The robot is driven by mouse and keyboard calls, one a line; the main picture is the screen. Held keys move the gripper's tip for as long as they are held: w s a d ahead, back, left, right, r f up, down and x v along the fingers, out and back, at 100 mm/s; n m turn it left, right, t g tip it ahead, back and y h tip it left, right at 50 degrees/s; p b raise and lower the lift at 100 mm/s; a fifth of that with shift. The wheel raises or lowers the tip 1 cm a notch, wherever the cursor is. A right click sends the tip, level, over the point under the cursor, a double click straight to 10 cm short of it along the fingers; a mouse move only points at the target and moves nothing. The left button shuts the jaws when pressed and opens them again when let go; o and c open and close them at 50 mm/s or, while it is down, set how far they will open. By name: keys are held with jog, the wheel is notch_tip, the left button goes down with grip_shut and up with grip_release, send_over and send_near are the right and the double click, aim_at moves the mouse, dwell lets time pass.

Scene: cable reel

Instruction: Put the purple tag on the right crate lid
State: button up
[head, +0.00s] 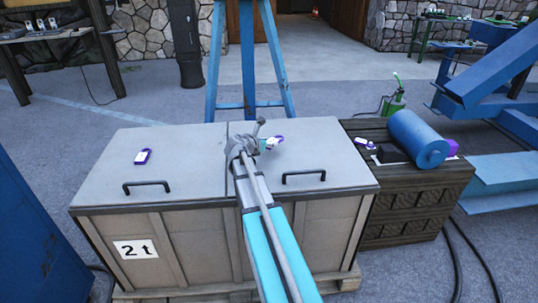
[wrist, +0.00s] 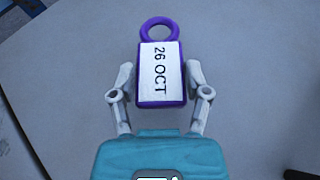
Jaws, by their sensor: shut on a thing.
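A purple tag (wrist: 161,75) with a ring and a white label reading "26 OCT" is between the fingers of my gripper (wrist: 161,82) in the wrist view. My gripper is shut on its sides. In the head view the held tag (head: 275,142) shows beside my wrist, over the right crate lid (head: 310,155). I cannot tell whether it touches the lid. The right lid is grey and flat, with a black handle (head: 304,173). Another purple and white tag (head: 143,156) lies on the left crate lid (head: 110,165). My arm hides part of the seam between the lids.
A dark crate (head: 400,205) to the right holds a blue cylinder (head: 417,137), another purple and white tag (head: 366,144) and a purple block (head: 453,148). A blue stand (head: 248,60) rises behind the lids. The right lid is bare around its handle.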

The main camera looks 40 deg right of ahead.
aim_at(269, 154)
jog(key=shift+w+f, duration=0.1)
dwell(0.3)
jog(key=shift+w+d+f+b, duration=0.35)
jog(key=shift+w+f+b, duration=0.05)
jog(key=shift+f+b, duration=0.35)
jog(key=shift+s+f+b, duration=0.1)
jog(key=shift+f+b, duration=1.15)
jog(key=shift+f, duration=0.15)
jog(key=o, duration=1.1)
jog(key=shift+o, duration=0.2)
jog(key=shift+r, duration=0.2)
jog(key=shift+a+r, duration=0.1)
jog(key=shift+a, duration=0.05)
jog(key=p+v, duration=0.4)
jog(key=v, duration=0.7)
jog(key=shift+s+a+p, duration=0.15)
jog(key=shift+a+p, duration=0.2)
jog(key=shift+a, duration=0.05)
